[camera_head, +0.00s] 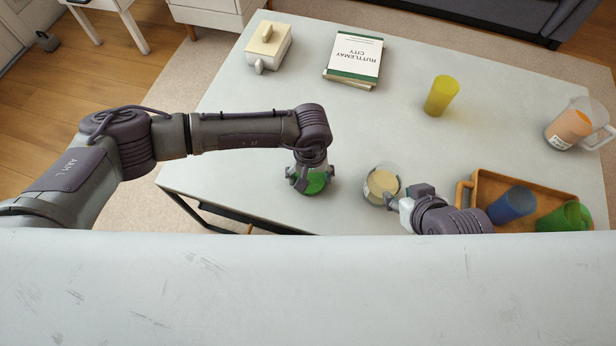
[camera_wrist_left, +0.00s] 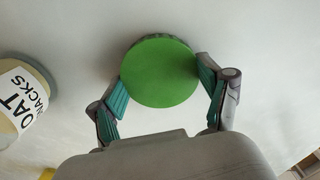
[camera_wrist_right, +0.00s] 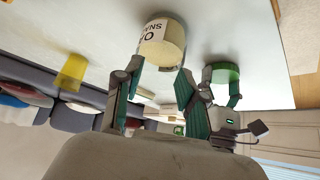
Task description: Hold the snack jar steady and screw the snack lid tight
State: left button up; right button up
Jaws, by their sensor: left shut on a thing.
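The snack jar (camera_head: 382,182) stands upright on the table, a clear jar with pale contents and an "OAT SNACKS" label. It shows at the left edge of the left wrist view (camera_wrist_left: 22,108) and ahead of the fingers in the right wrist view (camera_wrist_right: 163,45). The green round snack lid (camera_wrist_left: 162,72) lies between the fingers of my left gripper (camera_head: 312,178), which points down and is shut on it, left of the jar. My right gripper (camera_head: 394,201) is open, its fingertips just short of the jar's right side; contact is unclear.
A tan tray (camera_head: 478,186) with a blue cup (camera_head: 512,205) and a green cup (camera_head: 566,217) lies right of my right gripper. A yellow cup (camera_head: 441,96), a pitcher (camera_head: 573,125), books (camera_head: 355,58) and a cream lidded box (camera_head: 268,46) stand further back. The table's middle is clear.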

aim_at(310, 179)
pick_arm(q)
jog(key=shift+r, duration=0.35)
jog(key=shift+r+p, duration=0.4)
jog(key=shift+r, duration=0.05)
jog(key=shift+r+p, duration=0.85)
jog(key=shift+r, duration=1)
jog(key=shift+r+p, duration=0.6)
jog(key=shift+r, duration=0.55)
pick_arm(e)
jog(key=s+d+f+g+h, duration=0.1)
jog(key=s+d+f+g, duration=0.1)
jog(key=s, duration=0.3)
jog(key=shift+s+g, duration=0.35)
jog(key=shift+g, duration=0.55)
pick_arm(q)
jog(key=shift+s+f, duration=0.1)
